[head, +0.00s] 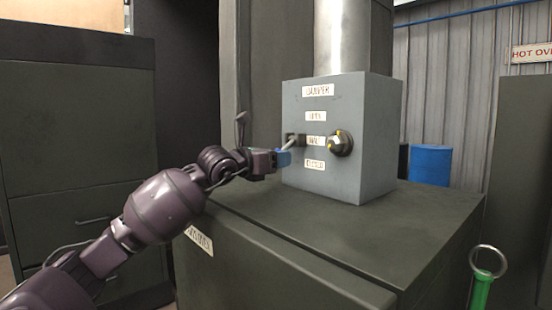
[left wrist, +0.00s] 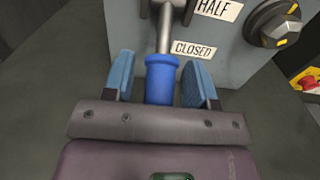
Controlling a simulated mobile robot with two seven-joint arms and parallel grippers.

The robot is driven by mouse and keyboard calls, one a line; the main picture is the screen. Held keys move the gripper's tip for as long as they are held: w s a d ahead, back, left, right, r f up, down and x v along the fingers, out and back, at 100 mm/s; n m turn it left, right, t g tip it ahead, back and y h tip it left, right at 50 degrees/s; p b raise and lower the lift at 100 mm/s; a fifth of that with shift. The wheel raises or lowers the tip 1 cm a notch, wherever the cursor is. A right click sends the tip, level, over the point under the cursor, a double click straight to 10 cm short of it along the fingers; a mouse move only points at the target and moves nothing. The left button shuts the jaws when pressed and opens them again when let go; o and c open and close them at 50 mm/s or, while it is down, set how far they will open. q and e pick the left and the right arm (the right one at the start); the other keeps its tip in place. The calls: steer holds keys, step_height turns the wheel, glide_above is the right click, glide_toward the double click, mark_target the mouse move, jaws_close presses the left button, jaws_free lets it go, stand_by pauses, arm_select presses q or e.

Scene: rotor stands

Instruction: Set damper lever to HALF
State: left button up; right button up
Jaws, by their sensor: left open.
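The damper box (head: 372,140) is a grey box with labels on its front, standing on a dark cabinet. Its lever (head: 292,143) is a metal rod at about the height of the HALF label (head: 316,141). In the left wrist view the lever's blue grip (left wrist: 161,82) lies between the two blue fingers of my left gripper (left wrist: 160,75). The fingers are open, one on each side, with a visible gap on the left. In the head view my left gripper (head: 282,158) is at the lever's end, and the grip is hard to separate from the fingers. My right gripper is out of view.
A round knob (head: 341,143) with yellow marks sits right of the lever on the box. A metal pipe (head: 342,38) rises from the box top. A green-handled ring (head: 482,285) shows at lower right, and a blue drum (head: 430,165) stands behind.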

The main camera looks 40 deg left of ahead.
arm_select(q)
steer(key=shift+w, duration=0.1)
steer(key=shift+c, duration=1)
steer(key=c, duration=0.7)
jaws_close()
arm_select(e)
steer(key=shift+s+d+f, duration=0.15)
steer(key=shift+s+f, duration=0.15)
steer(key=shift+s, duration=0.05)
